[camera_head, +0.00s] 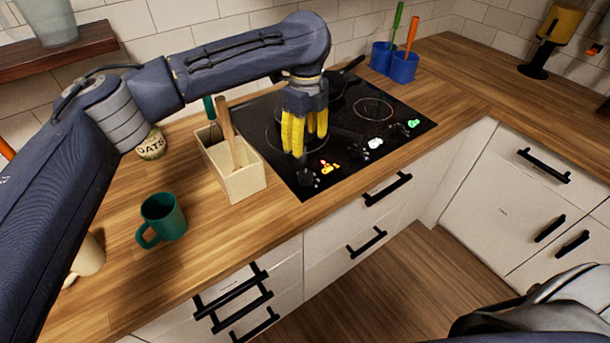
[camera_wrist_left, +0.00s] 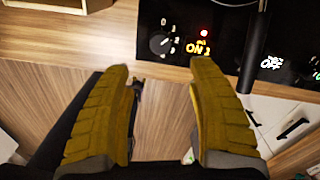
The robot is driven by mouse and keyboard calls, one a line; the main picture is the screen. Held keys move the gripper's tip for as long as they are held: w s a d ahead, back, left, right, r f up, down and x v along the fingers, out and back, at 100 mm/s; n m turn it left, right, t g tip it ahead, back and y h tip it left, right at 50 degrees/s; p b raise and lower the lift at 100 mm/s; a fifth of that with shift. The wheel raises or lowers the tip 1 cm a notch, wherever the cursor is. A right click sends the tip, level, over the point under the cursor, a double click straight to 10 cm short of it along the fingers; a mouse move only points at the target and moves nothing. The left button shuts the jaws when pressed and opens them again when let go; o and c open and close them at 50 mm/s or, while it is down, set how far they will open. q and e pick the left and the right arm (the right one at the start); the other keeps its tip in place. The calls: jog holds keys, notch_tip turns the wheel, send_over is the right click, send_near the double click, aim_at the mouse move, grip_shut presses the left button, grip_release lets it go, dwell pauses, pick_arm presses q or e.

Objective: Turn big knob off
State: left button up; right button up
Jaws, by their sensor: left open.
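The black cooktop (camera_head: 262,120) is set in the wooden counter. A dark round knob (camera_head: 308,178) sits at its front left corner. Red and yellow lit marks (camera_head: 330,167) glow beside it. In the left wrist view the knob (camera_wrist_left: 162,42) has a pale pointer line, and the lit label (camera_wrist_left: 199,47) reads ON. A white label (camera_wrist_left: 271,62) further right reads OFF. I cannot tell which knob is the big one. My left gripper (camera_head: 304,146) is open and empty, pointing down over the cooktop. In the wrist view its yellow fingers (camera_wrist_left: 160,67) are spread wide, apart from the knob.
A wooden utensil box (camera_head: 236,178) stands close left of the cooktop. A green mug (camera_head: 163,216) and an oats can (camera_head: 150,144) are farther left. A dark pan (camera_head: 340,82) is behind my left gripper. Blue pots (camera_head: 403,67) stand at the back. Black drawer handles (camera_head: 387,190) protrude below.

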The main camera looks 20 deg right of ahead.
aim_at(305, 174)
pick_arm(q)
notch_tip(305, 174, down, 13)
jog(key=shift+f, duration=0.15)
dwell(0.4)
grip_shut()
dwell(0.5)
